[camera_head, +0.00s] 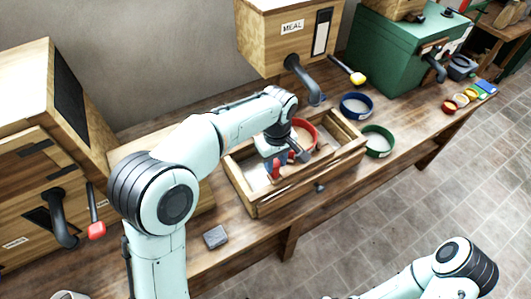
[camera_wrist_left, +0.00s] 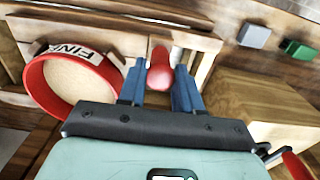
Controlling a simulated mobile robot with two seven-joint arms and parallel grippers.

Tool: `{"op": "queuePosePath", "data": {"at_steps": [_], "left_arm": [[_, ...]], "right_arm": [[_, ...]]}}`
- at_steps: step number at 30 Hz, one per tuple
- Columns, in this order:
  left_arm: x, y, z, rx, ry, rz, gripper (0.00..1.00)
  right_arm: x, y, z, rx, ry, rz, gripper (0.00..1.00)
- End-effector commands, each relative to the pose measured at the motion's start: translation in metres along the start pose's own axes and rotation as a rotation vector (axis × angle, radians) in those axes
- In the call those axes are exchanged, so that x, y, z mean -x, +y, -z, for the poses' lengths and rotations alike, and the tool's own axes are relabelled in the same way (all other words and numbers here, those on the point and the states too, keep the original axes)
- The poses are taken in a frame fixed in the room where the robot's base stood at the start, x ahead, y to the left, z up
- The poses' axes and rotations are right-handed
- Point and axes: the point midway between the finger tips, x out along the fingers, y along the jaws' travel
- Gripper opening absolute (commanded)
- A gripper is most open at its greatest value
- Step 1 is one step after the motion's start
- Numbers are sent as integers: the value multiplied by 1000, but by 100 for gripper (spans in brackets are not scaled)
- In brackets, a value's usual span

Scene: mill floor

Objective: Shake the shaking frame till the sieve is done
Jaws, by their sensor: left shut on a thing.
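The shaking frame (camera_head: 258,207) is a wooden open box on the bench, in the middle of the head view. The red sieve (camera_head: 312,136) sits inside it, partly hidden by my left arm; in the left wrist view the red sieve (camera_wrist_left: 38,85) carries the label FINE. My left gripper (camera_head: 276,163) is over the frame, beside the sieve. In the left wrist view my left gripper (camera_wrist_left: 160,88) has its blue fingers shut on a red handle (camera_wrist_left: 159,65). My right arm shows at the lower right of the head view, its gripper out of view.
Blue (camera_head: 356,105) and green (camera_head: 378,141) sieves lie right of the frame. A MEAL bin (camera_head: 285,40) and a green machine (camera_head: 385,45) stand behind. A wooden cabinet (camera_head: 25,150) is at left. A grey block (camera_head: 215,237) lies near the bench's front edge.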

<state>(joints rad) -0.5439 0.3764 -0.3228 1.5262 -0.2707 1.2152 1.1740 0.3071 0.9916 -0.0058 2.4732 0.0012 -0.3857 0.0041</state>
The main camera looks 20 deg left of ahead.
Motion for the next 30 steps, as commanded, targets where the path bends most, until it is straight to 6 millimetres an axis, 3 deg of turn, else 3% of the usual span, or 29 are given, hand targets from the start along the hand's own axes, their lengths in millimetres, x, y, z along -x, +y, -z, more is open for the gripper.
{"op": "queuePosePath", "data": {"at_steps": [3,15,20,30], "left_arm": [[-2,-22,1,3,1,-3,12],[-1,-82,1,1,1,-2,12],[0,-90,0,0,1,-1,12],[2,-83,1,-1,1,1,12]], "right_arm": [[-15,8,-6,-4,-10,-3,43],[-40,19,-14,-8,-23,-8,43],[-42,20,-14,-8,-23,-8,43],[-36,18,-13,-7,-21,-7,43]]}}
